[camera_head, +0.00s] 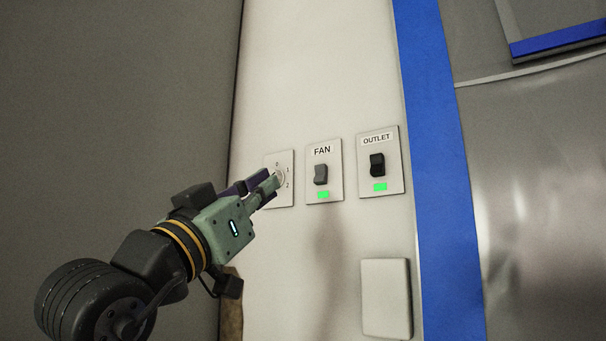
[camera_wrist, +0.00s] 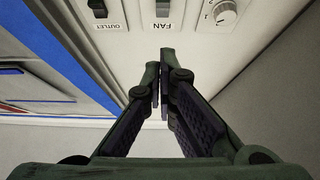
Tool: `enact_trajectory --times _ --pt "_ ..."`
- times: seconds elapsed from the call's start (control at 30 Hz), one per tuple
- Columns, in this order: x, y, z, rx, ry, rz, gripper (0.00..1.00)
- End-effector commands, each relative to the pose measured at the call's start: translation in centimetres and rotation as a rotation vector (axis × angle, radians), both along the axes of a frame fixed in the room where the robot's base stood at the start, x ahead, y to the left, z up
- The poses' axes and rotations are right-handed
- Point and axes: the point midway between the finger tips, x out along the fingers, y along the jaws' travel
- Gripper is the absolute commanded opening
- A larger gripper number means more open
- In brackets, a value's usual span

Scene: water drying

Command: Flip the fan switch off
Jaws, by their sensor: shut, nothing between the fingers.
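The FAN switch (camera_head: 321,174) is a grey rocker on a pale plate on the wall, with a lit green light (camera_head: 323,195) below it. It also shows at the top of the wrist view (camera_wrist: 163,8), upside down, with its FAN label. My gripper (camera_head: 274,182) is shut and empty. In the head view its tips are in front of the dial plate, left of the fan plate. In the wrist view my gripper (camera_wrist: 158,60) points toward the fan plate, with its tips short of the label in the picture. I cannot tell whether the tips touch the wall.
A dial (camera_head: 280,176) marked 0, 1, 2 is left of the fan switch, partly behind my gripper. A black OUTLET switch (camera_head: 377,165) with a green light is to the right. A blank plate (camera_head: 386,298) is below. A blue stripe (camera_head: 440,170) runs down the wall.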

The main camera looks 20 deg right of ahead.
Motion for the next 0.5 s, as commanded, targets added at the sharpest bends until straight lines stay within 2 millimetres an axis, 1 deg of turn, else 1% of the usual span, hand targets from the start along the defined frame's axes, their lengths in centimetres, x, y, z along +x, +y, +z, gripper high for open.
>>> enact_trajectory --times 0.17,0.27,0.37,0.5 --pt "0.1 0.0 0.0 -0.001 0.000 0.001 0.00" --pt "0.3 -0.3 0.5 -0.001 0.000 0.001 0.00" --pt "0.9 -1.1 1.3 -0.001 0.001 -0.001 0.00" --pt "2.3 -2.9 3.1 -0.002 0.002 -0.002 0.00"
